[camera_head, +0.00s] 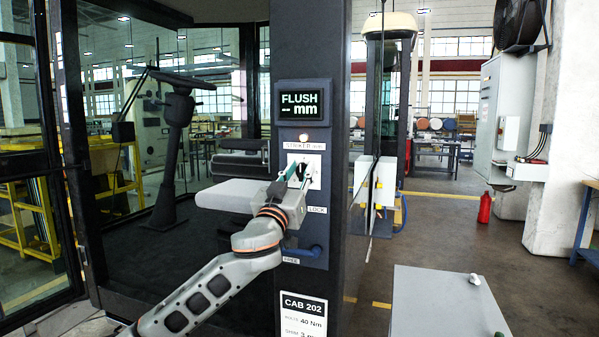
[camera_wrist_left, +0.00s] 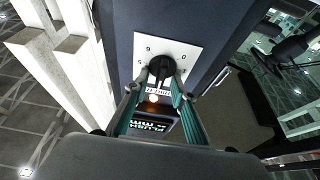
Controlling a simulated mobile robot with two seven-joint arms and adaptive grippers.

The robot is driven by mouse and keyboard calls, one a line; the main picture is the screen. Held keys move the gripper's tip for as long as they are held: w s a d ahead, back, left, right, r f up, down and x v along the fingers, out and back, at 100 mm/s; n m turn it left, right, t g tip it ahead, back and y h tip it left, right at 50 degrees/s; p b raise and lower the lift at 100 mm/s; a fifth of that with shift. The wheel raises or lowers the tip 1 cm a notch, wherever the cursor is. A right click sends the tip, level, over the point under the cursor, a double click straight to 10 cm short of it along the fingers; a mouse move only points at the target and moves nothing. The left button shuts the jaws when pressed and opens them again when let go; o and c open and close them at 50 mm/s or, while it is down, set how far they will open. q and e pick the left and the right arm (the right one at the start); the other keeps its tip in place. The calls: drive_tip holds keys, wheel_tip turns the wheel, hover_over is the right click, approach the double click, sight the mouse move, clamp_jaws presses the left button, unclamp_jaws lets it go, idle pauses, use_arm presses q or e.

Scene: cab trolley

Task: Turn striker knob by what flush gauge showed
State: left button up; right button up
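The black striker knob (camera_wrist_left: 162,67) sits on a white square plate (camera_wrist_left: 150,49) with small marks around it. My left gripper (camera_wrist_left: 160,82) has its teal-padded fingers on either side of the knob; whether they press on it I cannot tell. In the head view the left gripper (camera_head: 299,172) reaches the plate and partly hides the knob. Above it, the flush display (camera_head: 304,101) reads "FLUSH" and "mm"; the small characters before "mm" are not legible. A lamp (camera_head: 303,137) glows over the "STRIKER" label. My right gripper is not in view.
The panel is on a dark cab post (camera_head: 311,40). A grey cabinet top (camera_head: 440,300) stands at lower right, with open floor behind.

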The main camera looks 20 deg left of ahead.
use_arm(q)
clamp_jaws()
drive_tip(key=shift+r+m+h+p, duration=0.15)
drive_tip(key=shift+m+h+p, duration=0.25)
drive_tip(key=shift+m+p, duration=0.6)
drive_tip(key=m+h+p, duration=0.1)
drive_tip(key=m+p, duration=0.2)
drive_tip(key=m+g+h+p, duration=0.1)
drive_tip(key=m+h+p, duration=0.1)
drive_tip(key=m+p, duration=0.2)
drive_tip(key=shift+d+h, duration=0.15)
drive_tip(key=shift+h, duration=0.15)
drive_tip(key=m, duration=0.1)
drive_tip(key=m+g+h+p, duration=0.1)
drive_tip(key=m, duration=0.1)
drive_tip(key=shift+d+f+m, duration=0.15)
drive_tip(key=shift+f+m, duration=0.15)
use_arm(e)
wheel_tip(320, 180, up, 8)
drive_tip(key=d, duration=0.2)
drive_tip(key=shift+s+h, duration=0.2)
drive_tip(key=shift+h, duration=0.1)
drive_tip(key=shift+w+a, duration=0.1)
